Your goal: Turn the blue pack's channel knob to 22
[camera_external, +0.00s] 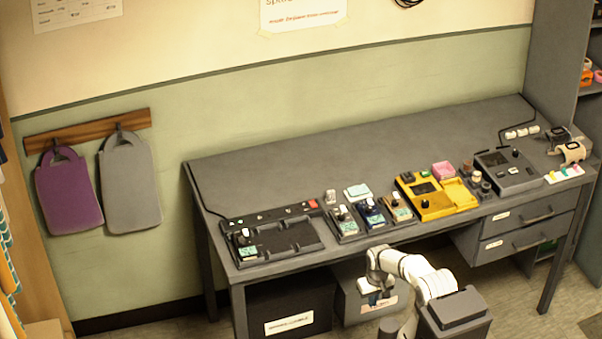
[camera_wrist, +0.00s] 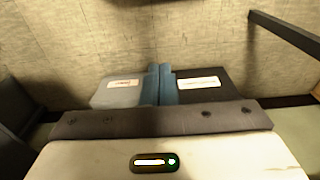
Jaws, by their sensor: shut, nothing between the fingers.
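The blue pack (camera_external: 373,215) stands near the front edge of the desk, in a row of small packs, between two others. The fingertips cannot be made out clearly there.
A black charging tray (camera_external: 295,236) with one pack is at the desk's left. A yellow device (camera_external: 436,202) and a grey device (camera_external: 508,171) stand to the right. Labelled boxes (camera_external: 290,305) sit under the desk. The desk's back half is clear.

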